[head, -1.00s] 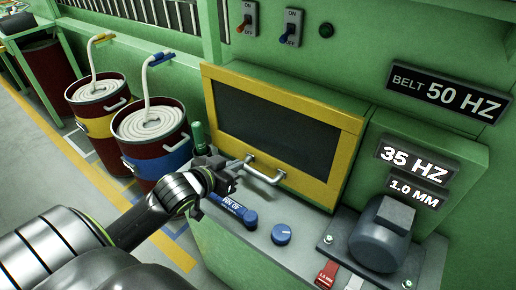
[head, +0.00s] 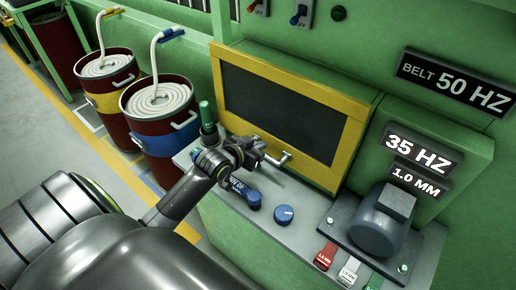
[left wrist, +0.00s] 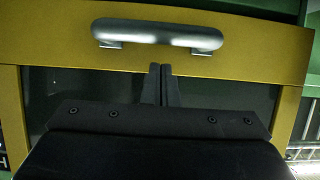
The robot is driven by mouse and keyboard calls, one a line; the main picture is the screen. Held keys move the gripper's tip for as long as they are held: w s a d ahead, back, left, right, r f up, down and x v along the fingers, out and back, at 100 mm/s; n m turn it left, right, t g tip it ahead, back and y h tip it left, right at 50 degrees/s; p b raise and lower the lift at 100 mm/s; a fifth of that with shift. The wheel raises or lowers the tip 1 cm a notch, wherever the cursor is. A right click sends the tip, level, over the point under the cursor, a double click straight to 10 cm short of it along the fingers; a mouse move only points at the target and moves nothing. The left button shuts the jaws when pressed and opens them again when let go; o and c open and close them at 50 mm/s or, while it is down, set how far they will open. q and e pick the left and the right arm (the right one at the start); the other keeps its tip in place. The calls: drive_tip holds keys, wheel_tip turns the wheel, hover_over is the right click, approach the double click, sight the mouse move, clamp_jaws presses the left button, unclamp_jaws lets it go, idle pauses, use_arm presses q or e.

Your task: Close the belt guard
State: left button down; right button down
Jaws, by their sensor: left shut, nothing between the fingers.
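The belt guard is a yellow-framed panel with a dark window (head: 350,145) on the green machine, in the head view. A silver bar handle (head: 281,160) sits on its lower rail, partly hidden by my left gripper (head: 259,152). In the left wrist view the handle (left wrist: 158,35) lies across the yellow rail (left wrist: 250,52), beyond the fingertips. There my left gripper (left wrist: 160,69) is shut and empty, its tips over the rail's edge and apart from the handle in the picture. I cannot tell whether they touch the rail. My right gripper is not in view.
A blue lever (head: 246,192), a blue knob (head: 284,214) and a green post (head: 207,116) stand on the ledge near my left arm. A grey motor (head: 380,224) sits to the right. Two drums of coiled hose (head: 160,145) stand at the left.

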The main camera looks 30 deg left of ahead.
use_arm(q)
drive_tip(key=shift+s+f, duration=0.2)
drive_tip(key=shift+f, duration=0.5)
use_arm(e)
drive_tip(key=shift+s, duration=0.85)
use_arm(q)
drive_tip(key=shift+f, duration=0.1)
